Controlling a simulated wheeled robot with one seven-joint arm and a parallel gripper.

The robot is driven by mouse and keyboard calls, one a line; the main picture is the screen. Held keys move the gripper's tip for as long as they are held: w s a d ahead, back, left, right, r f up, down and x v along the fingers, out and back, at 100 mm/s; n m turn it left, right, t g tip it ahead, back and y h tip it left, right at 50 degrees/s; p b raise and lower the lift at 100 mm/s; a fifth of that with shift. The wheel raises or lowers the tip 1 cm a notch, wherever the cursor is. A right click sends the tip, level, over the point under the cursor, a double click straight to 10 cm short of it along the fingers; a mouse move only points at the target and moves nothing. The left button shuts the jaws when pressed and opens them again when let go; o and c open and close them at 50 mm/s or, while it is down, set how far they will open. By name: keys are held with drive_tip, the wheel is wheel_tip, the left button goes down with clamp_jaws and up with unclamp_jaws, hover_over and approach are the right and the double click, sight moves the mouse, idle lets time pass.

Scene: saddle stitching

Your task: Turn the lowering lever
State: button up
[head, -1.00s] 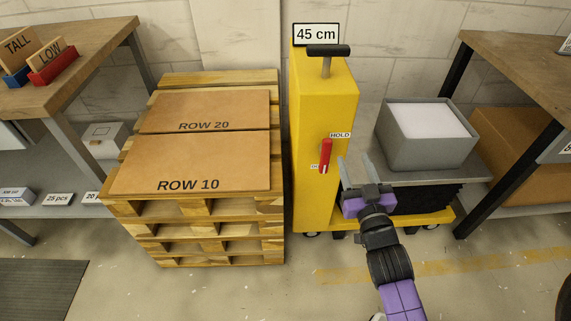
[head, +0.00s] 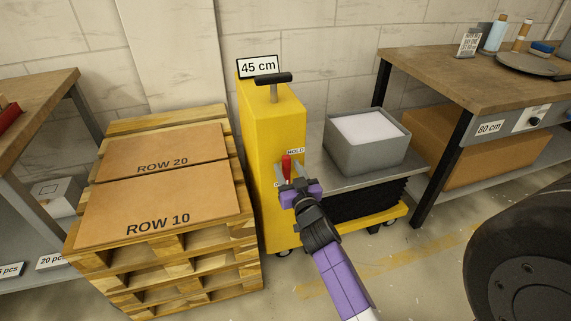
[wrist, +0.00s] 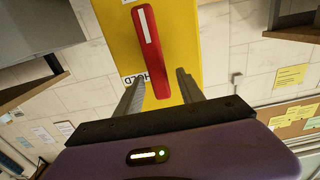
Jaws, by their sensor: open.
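The lowering lever (head: 286,166) is a red handle on the front of the yellow lift column (head: 268,140). It points up, close to the HOLD label (head: 296,151); the lower label is mostly hidden by my gripper. My gripper (head: 291,171) is open in front of the lever, with one finger to each side of it. In the wrist view the red lever (wrist: 148,45), with a white stripe, has its near end between the open fingers of my gripper (wrist: 159,78). I see no finger pressing on it; contact cannot be told.
A grey box (head: 366,145) stands on the lift's platform (head: 325,170), right of the column. A pallet (head: 190,268) with ROW 10 and ROW 20 boards stands on the left. A "45 cm" sign (head: 258,67) tops the column. A workbench (head: 470,80) stands on the right.

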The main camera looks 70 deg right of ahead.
drive_tip(key=shift+x, duration=1.15)
clamp_jaws()
